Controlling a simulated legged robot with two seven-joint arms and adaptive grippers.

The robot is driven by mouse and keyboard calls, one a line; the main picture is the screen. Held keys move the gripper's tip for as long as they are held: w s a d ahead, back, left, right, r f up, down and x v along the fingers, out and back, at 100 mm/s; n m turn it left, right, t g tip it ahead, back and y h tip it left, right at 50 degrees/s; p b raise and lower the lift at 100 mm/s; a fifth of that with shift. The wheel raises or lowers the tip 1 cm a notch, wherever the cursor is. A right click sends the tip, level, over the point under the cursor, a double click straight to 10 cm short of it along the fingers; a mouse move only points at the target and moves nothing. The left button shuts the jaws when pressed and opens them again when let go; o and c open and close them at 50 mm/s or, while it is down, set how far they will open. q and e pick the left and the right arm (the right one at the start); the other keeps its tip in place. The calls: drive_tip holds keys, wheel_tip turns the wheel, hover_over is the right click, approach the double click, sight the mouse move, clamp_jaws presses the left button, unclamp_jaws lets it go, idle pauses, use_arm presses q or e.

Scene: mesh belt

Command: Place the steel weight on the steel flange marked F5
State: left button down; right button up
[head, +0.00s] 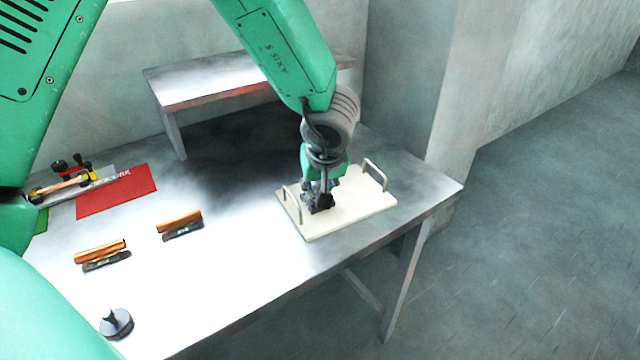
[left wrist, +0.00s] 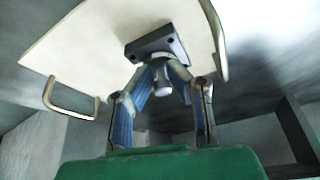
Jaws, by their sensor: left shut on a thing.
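My left gripper (head: 321,190) points down over the cream tray (head: 350,213). It is shut on a dark grey metal part (head: 322,205), which in the left wrist view (left wrist: 155,45) has a rectangular plate and a round stub between the fingers (left wrist: 163,76). Its form resembles a flange; I cannot read any F5 mark. The part is at or just above the tray's surface; I cannot tell whether it touches. A round dark piece with a knob (head: 117,322), which looks like the steel weight, stands at the table's lower left. My right gripper is not in view.
Two wooden-handled tools (head: 102,254) (head: 180,225) lie on the table (head: 225,290) left of the tray. A red mat (head: 117,190) and a grey plate with small tools are at the far left. A raised shelf (head: 215,85) stands behind. The tray has two upright handles (head: 375,174).

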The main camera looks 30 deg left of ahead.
use_arm(q)
drive_tip(key=c, duration=1.5)
unclamp_jaws()
drive_tip(key=shift+c, duration=0.2)
drive_tip(key=shift+r, duration=0.1)
drive_tip(key=shift+r, duration=0.25)
drive_tip(key=p+v, duration=0.3)
drive_tip(key=v, duration=0.9)
drive_tip(key=shift+r, duration=0.3)
